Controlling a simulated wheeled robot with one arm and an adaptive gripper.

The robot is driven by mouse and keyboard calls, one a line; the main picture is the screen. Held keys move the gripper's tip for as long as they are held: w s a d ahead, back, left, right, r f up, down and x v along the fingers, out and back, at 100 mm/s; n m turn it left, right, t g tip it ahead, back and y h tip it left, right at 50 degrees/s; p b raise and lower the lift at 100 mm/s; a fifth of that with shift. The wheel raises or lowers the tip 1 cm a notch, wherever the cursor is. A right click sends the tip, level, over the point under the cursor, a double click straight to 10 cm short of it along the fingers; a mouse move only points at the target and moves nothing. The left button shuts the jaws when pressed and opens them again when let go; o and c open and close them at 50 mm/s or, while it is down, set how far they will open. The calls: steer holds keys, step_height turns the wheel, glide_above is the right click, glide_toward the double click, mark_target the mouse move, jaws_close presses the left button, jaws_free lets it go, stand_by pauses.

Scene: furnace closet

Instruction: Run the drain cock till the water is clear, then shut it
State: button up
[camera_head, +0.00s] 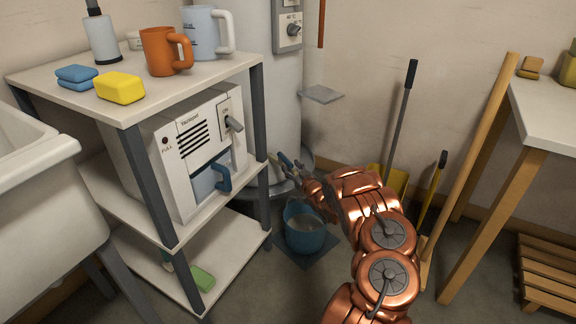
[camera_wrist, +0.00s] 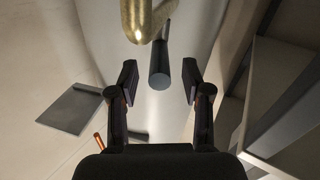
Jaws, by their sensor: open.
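In the wrist view, a dark cylindrical handle (camera_wrist: 160,66) and a rounded brass part (camera_wrist: 138,20), seemingly the drain cock, lie ahead of my gripper (camera_wrist: 160,82). The fingers are open, one on each side of the handle's end, with gaps showing on both sides. In the head view, my gripper (camera_head: 287,165) is low in front of the grey tank (camera_head: 286,95); the cock there is too small and covered to make out. A blue bucket (camera_head: 305,238) stands below on a dark mat (camera_head: 322,258). Its inside looks greyish; no running stream is discernible.
A shelf unit (camera_head: 225,73) with mugs and sponges on top and a white machine (camera_head: 185,135) inside stands left of my arm. A small grey wall plate (camera_head: 322,94) sticks out above. Long-handled tools (camera_head: 406,100) and a table (camera_head: 548,110) are at right.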

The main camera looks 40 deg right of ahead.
mark_target(287, 163)
steer(key=shift+b+x, duration=0.5)
steer(key=shift+x, duration=1.25)
steer(key=shift+c, duration=0.5)
jaws_close()
